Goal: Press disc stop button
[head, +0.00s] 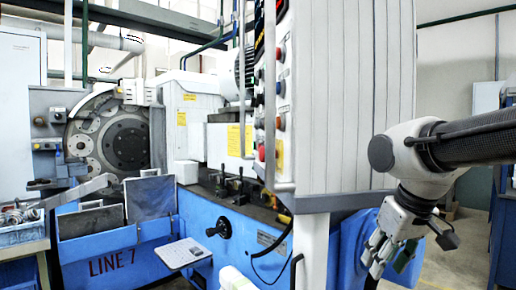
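The control panel (271,110) is on the narrow left side of a tall grey ribbed cabinet (350,100), seen at a steep angle. It carries several knobs and buttons in columns. A red button (281,53) sits high on it and another red button (262,152) sits low. No label is readable, so I cannot tell which is the disc stop button. My gripper (388,256) hangs at the right, pointing down in front of the blue base, well apart from the panel. Its fingers appear spread, with nothing between them.
A grey vertical rail (270,90) runs along the panel's edge. The blue grinder (100,245) with its large disc (126,144) stands at the left. A small shelf (183,253) juts out at the front. Floor at the right (465,240) looks clear.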

